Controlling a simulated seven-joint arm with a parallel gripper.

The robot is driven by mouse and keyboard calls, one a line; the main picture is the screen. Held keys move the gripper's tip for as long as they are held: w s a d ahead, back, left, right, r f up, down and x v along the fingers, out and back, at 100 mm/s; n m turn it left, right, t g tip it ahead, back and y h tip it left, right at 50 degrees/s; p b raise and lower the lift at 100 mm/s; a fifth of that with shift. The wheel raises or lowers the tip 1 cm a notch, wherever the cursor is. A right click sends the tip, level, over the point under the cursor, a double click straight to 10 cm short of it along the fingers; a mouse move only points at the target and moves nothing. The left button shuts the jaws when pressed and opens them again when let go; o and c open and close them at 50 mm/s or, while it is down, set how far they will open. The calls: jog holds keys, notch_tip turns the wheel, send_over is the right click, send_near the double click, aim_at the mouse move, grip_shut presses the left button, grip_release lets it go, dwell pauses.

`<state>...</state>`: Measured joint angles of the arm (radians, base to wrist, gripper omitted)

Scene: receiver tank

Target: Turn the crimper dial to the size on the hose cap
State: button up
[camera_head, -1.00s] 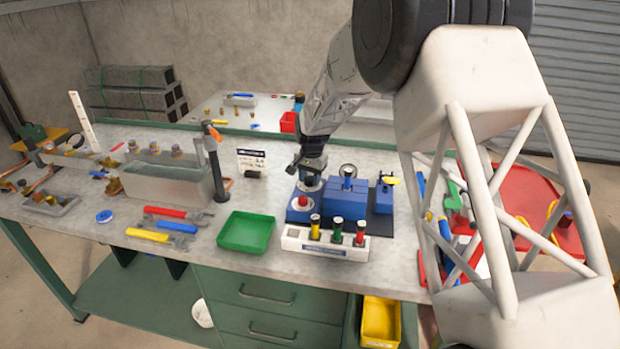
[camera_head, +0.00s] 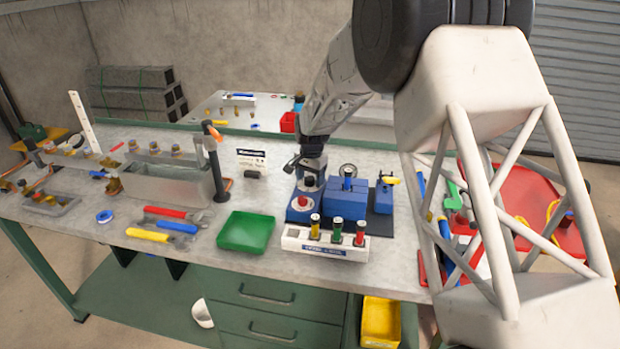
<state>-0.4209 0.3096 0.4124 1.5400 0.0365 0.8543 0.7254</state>
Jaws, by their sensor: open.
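The blue crimper (camera_head: 346,200) stands on a dark base plate on the bench. A pale round disc with a red centre (camera_head: 303,201), which looks like its dial, sits at its left end; its markings are too small to read. A white rack (camera_head: 325,246) in front holds upright hose pieces with yellow (camera_head: 315,230), green (camera_head: 337,234) and red (camera_head: 360,236) bands. Their dark caps have pale tops, and no size is legible. My gripper (camera_head: 309,180) is open and points down just above the disc. I cannot tell whether it touches it.
A green tray (camera_head: 246,233) lies left of the rack. Pliers with red (camera_head: 166,212) and yellow (camera_head: 148,235) handles lie further left. A dark post (camera_head: 219,175) and a small sign (camera_head: 251,158) stand behind. A red tray (camera_head: 520,180) is at right.

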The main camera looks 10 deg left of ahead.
aim_at(311, 178)
jog(key=shift+d+r, duration=0.15)
jog(key=shift+r, duration=3.75)
